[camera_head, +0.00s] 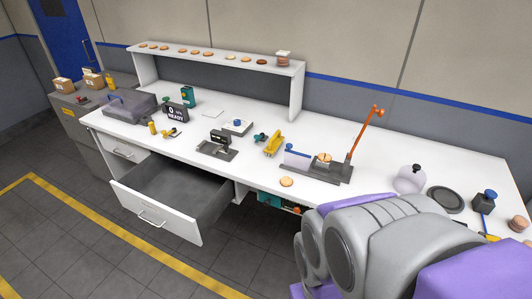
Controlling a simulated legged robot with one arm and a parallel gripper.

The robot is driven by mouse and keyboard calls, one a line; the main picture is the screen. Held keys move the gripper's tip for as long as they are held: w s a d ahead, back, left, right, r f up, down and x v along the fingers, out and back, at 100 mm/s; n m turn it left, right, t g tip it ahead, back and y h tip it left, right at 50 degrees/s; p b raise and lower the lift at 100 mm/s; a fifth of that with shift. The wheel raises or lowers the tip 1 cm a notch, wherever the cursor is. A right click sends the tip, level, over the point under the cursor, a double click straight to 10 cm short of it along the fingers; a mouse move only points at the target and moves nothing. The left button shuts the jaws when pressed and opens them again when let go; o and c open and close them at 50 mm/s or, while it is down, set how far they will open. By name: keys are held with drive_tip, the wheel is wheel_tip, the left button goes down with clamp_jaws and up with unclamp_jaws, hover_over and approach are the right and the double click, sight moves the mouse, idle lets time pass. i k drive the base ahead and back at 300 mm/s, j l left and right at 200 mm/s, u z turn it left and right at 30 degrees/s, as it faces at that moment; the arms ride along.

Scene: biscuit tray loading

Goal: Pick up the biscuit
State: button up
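A round tan biscuit (286,181) lies flat on the white bench top near its front edge, just left of a dark fixture. Several more biscuits (195,53) stand in a row on the raised white shelf (300,71) at the back. My gripper does not show; only grey and purple parts of my arm fill the lower right, over the bench's front edge. No biscuit that I can see is touched by my arm.
An open, empty-looking drawer (157,214) juts out at the front left. A yellow tool (273,144), a small scale-like device (217,146) and a READY display (177,114) stand on the bench. A white jar (409,179) and dark disc (445,199) are at right.

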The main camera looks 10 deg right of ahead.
sight(325, 157)
drive_tip(key=i+j+z, duration=0.1)
drive_tip(key=z, duration=1.15)
drive_tip(key=j+z, duration=0.3)
drive_tip(key=j, duration=0.2)
drive_tip(key=j+z, duration=0.3)
drive_tip(key=j, duration=0.15)
drive_tip(key=k+j+z, duration=0.25)
drive_tip(key=j, duration=0.2)
drive_tip(key=j+z, duration=0.3)
drive_tip(key=j, duration=0.2)
drive_tip(key=k+j, duration=0.2)
drive_tip(key=j, duration=0.2)
